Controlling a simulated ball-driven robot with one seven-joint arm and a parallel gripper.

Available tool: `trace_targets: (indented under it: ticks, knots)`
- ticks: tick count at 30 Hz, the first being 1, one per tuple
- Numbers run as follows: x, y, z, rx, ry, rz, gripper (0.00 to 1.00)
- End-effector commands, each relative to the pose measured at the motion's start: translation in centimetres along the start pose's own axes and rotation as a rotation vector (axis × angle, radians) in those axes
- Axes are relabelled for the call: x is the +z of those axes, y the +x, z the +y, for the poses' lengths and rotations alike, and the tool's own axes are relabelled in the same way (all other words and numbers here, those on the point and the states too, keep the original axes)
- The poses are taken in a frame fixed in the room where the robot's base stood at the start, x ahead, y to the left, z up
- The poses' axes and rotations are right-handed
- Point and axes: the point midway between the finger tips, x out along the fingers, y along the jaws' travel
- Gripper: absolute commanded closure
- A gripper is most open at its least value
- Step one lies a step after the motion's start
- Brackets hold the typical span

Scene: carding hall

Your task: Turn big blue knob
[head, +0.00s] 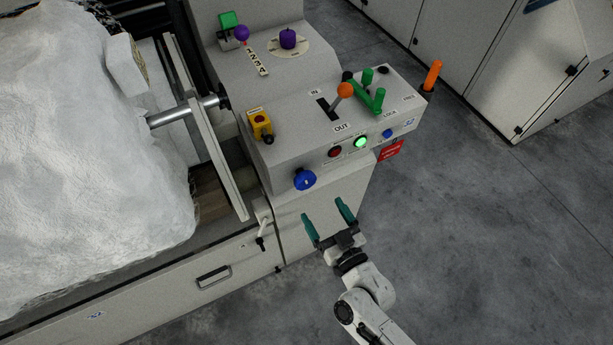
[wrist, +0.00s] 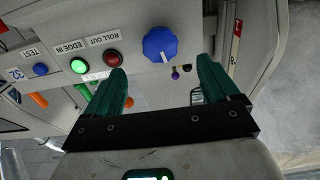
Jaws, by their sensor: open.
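The big blue knob (head: 305,180) sits on the lower left of the control panel's front face. It has a white mark. In the wrist view the knob (wrist: 160,44) is ahead, above and between the fingertips, with a light pointer mark at its edge. My gripper (head: 329,217) has two green fingers, open and empty. It is in front of the machine, below and a little right of the knob in the head view, apart from it. The gripper also shows in the wrist view (wrist: 162,82), its fingers spread wide.
Right of the knob are a red button (head: 335,151), a lit green button (head: 361,141) and a small blue button (head: 388,133). An orange-knobbed lever (head: 345,91) and green handles (head: 372,97) stand on top. A white fibre roll (head: 80,150) fills the left. Floor (head: 480,230) at right is clear.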

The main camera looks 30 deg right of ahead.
Motion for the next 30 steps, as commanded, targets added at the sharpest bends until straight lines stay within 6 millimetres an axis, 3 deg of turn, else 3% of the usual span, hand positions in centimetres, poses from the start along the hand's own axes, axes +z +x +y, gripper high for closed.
trace_targets:
  ticks: [18,30]
  knots:
    - [0.1,9.3,0.0,0.000,-0.002,0.001,0.12]
    - [0.1,10.6,0.0,0.000,0.000,-0.001,0.12]
